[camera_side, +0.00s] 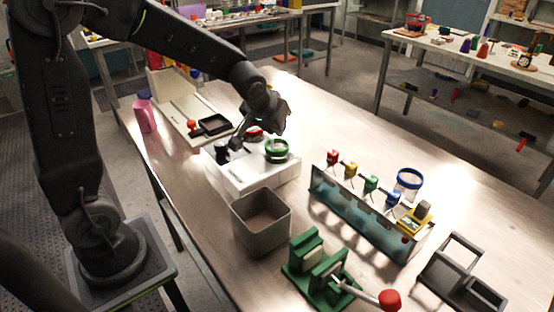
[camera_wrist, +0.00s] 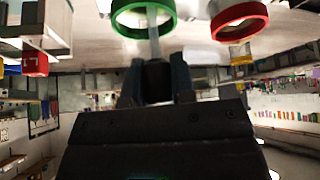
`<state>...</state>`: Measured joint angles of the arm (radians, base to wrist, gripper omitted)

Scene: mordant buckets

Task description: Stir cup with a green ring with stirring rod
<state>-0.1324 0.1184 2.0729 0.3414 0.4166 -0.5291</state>
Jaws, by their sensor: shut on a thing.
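The cup with a green ring (camera_side: 277,150) stands on a white box (camera_side: 262,182) in the side view. Its ring fills the top of the wrist view (camera_wrist: 118,24). My gripper (camera_wrist: 155,82) is shut on the dark handle of the stirring rod (camera_wrist: 154,45). The pale rod runs from the fingers up across the green ring in the wrist view. I cannot tell whether its tip is inside the cup. In the side view my gripper (camera_side: 239,138) is left of the green-ringed cup, and the rod is not clear there.
A red-ringed cup (camera_side: 254,131) stands close behind; a blue-ringed cup (camera_side: 408,184) is at the right. A grey bucket (camera_side: 262,228) stands in front of the white box. A rack with coloured taps (camera_side: 350,205), a green lever device (camera_side: 318,270) and a pink jug (camera_side: 145,117) are around.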

